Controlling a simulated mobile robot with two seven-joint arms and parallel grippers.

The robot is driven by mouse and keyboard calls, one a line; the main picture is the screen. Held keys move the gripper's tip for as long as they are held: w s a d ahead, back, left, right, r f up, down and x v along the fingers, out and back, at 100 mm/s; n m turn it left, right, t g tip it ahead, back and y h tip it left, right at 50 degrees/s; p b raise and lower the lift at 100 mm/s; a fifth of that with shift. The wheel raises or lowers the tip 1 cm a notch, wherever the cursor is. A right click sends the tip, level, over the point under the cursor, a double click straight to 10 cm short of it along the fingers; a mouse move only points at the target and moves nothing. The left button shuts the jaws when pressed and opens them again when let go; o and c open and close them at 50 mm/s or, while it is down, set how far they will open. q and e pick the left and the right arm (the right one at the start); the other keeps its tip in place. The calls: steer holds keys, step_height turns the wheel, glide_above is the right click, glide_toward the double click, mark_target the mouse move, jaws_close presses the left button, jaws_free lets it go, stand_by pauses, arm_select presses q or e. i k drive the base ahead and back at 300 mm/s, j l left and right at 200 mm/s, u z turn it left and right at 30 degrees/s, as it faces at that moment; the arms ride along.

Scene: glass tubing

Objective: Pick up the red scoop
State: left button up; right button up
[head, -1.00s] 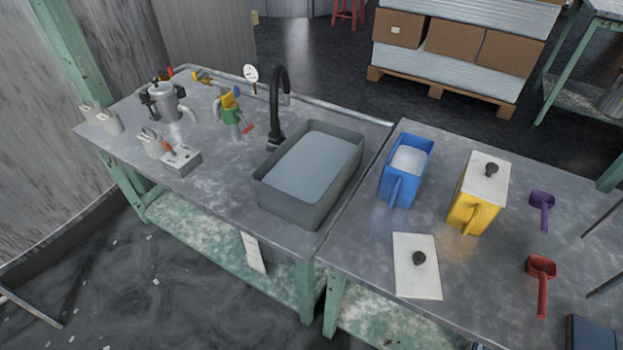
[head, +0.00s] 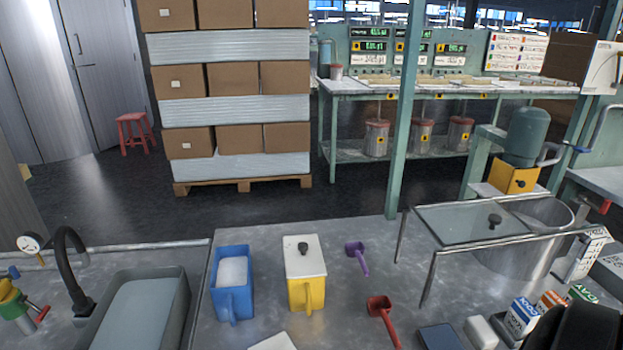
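The red scoop (head: 380,312) lies on the grey metal table, its bowl pointing to the back and its handle running toward the front edge of the picture. A purple scoop (head: 356,254) lies behind it and slightly left. No gripper fingers show in the head view, and nothing is touching the red scoop.
A yellow container (head: 305,293) with a white lid and a blue container (head: 232,290) stand left of the scoops. A dark blue flat item (head: 440,337) lies right of the red scoop. A metal rail frame (head: 430,280) and small cartons (head: 520,318) are farther right.

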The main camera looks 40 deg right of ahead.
mark_target(379, 306)
steer(key=z, duration=1.9)
